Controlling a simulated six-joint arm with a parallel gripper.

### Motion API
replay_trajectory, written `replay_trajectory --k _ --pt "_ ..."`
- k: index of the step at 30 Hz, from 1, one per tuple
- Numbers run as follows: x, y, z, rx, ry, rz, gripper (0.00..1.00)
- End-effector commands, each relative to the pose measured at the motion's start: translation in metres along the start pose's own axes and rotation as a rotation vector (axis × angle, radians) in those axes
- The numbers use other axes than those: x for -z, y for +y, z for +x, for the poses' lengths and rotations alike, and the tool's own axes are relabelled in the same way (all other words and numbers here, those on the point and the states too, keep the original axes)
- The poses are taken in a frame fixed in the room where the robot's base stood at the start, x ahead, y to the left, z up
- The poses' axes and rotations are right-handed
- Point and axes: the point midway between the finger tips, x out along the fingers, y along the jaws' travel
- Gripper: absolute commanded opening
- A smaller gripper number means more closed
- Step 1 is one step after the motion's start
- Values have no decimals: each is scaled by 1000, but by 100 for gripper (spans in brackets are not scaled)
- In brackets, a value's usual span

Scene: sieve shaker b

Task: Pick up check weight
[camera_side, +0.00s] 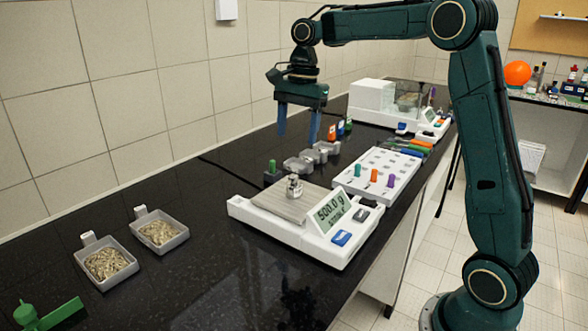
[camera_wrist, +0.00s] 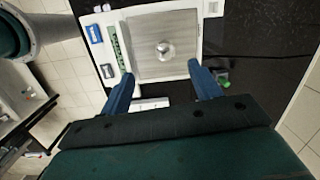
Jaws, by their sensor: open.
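The check weight (camera_side: 294,186) is a small shiny metal cylinder with a knob, standing upright on the metal pan (camera_side: 290,203) of a white balance (camera_side: 283,235). The balance display reads about 500.0 g. In the wrist view the check weight (camera_wrist: 165,50) is seen from above, near the middle of the pan (camera_wrist: 150,25). My gripper (camera_side: 299,138) hangs above and behind the balance in the side view, with blue fingers pointing down. Its fingers (camera_wrist: 158,82) are wide apart, with nothing between them. The check weight is clear of both fingers.
A white rack with colored pegs (camera_side: 376,175) stands right of the balance. Small grey containers (camera_side: 306,160) and a green-knobbed item (camera_side: 272,171) sit behind it. Two sample trays (camera_side: 108,264) (camera_side: 160,232) lie to the left. A white instrument (camera_side: 372,100) stands at the back.

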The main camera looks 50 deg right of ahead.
Motion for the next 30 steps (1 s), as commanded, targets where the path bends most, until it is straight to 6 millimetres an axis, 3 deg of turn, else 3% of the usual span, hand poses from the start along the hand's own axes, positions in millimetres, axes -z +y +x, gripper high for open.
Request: replay_trajectory --k 7,20,30 --pt "20 -12 11 -30 -3 106 63" --pt "19 -12 20 -33 -7 112 63" --pt "19 -11 52 -36 -6 110 63"
